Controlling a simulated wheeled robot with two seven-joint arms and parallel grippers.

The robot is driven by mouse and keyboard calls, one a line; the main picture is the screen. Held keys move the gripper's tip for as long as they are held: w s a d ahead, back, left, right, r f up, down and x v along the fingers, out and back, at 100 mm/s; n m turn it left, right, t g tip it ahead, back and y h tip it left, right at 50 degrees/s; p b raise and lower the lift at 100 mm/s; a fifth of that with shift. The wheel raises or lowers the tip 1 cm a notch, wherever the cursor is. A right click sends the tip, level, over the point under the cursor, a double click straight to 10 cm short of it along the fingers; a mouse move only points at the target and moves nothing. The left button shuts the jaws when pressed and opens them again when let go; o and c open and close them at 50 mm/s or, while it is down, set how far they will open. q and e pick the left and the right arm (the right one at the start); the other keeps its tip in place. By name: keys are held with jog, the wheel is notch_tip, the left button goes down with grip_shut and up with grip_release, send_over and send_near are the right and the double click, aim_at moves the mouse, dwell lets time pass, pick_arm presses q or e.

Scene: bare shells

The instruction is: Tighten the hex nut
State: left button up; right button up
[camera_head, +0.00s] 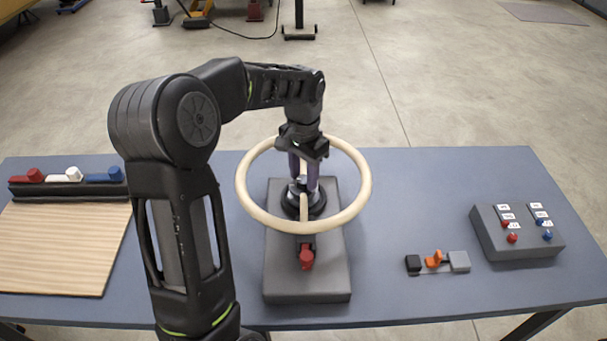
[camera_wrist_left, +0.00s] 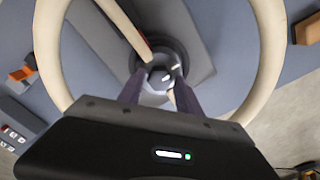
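A cream handwheel (camera_head: 365,185) with a spoke stands over a dark round hub on a grey base block (camera_head: 307,285). The silver hex nut (camera_wrist_left: 158,80) shows at the hub's centre in the left wrist view, partly hidden by the fingers. My left gripper (camera_head: 303,186) points down inside the wheel ring, its two purple fingers spread apart at the hub. In the left wrist view the fingertips (camera_wrist_left: 160,74) lie on either side of the nut. I cannot tell whether they touch it. My right gripper is not in view.
A red part (camera_head: 306,257) sits at the front of the base. To the right are a small orange-levered device (camera_head: 434,260) and a grey switch box (camera_head: 515,232). A wooden board (camera_head: 60,250) and a dark rack (camera_head: 67,188) are at left. The blue table (camera_head: 420,190) is clear between.

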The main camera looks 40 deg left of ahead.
aim_at(304, 180)
pick_arm(q)
jog(key=shift+o, duration=1.4)
notch_tip(304, 180, up, 8)
jog(key=shift+f+b, duration=0.1)
jog(key=shift+b, duration=0.5)
jog(key=shift+s+d+f, duration=0.1)
